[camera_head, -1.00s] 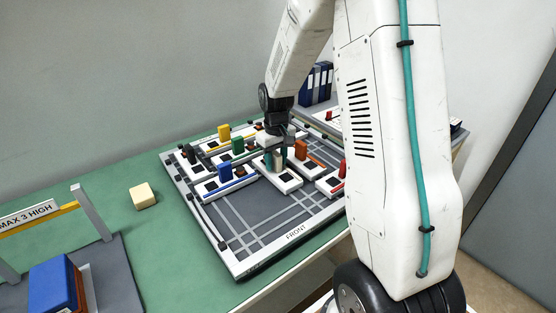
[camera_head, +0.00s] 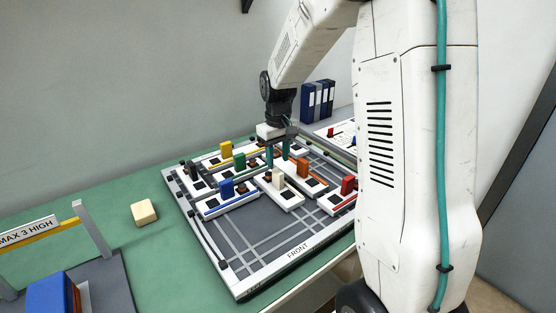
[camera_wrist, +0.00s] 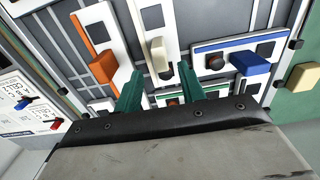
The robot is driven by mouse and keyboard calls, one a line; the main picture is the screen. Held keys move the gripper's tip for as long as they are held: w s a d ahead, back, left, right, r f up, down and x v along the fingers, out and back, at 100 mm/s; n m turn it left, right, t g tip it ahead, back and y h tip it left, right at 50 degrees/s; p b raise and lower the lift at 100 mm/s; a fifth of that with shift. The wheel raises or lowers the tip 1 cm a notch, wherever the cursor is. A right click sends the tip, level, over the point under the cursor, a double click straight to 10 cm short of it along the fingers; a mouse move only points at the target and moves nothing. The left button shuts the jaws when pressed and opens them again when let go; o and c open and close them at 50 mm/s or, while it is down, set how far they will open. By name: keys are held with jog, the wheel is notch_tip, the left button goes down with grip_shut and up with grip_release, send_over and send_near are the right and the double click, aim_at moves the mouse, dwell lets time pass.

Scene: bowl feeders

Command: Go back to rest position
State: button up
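My gripper (camera_head: 277,158) is above the board, with its two green fingers apart. The wrist view also shows my gripper (camera_wrist: 158,82) open and empty. Below it, a cream block (camera_head: 278,178) stands on a white feeder piece (camera_head: 289,199); the wrist view shows the cream block (camera_wrist: 158,56) just beyond the fingertips, not touching them. The board (camera_head: 240,287) marked FRONT carries several more white pieces with blue (camera_head: 226,187), orange (camera_head: 303,167), green (camera_head: 239,160), yellow (camera_head: 226,149) and red (camera_head: 347,185) blocks.
A loose cream block (camera_head: 144,212) lies on the green table (camera_head: 165,260) left of the board. A gate marked MAX 3 HIGH (camera_head: 30,231) stands at the left over a blue block (camera_head: 50,294). The board's front area is clear.

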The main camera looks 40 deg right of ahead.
dwell(0.4)
jog(key=s+a+r, duration=0.4)
jog(key=s, duration=0.6)
jog(key=s+a+r+t, duration=0.1)
jog(key=s+a+r, duration=0.3)
jog(key=s, duration=0.6)
jog(key=s+a+r, duration=0.4)
jog(key=s+a, duration=0.1)
jog(key=s, duration=0.4)
jog(key=shift+s+a+r, duration=0.2)
jog(key=shift+s+a, duration=0.2)
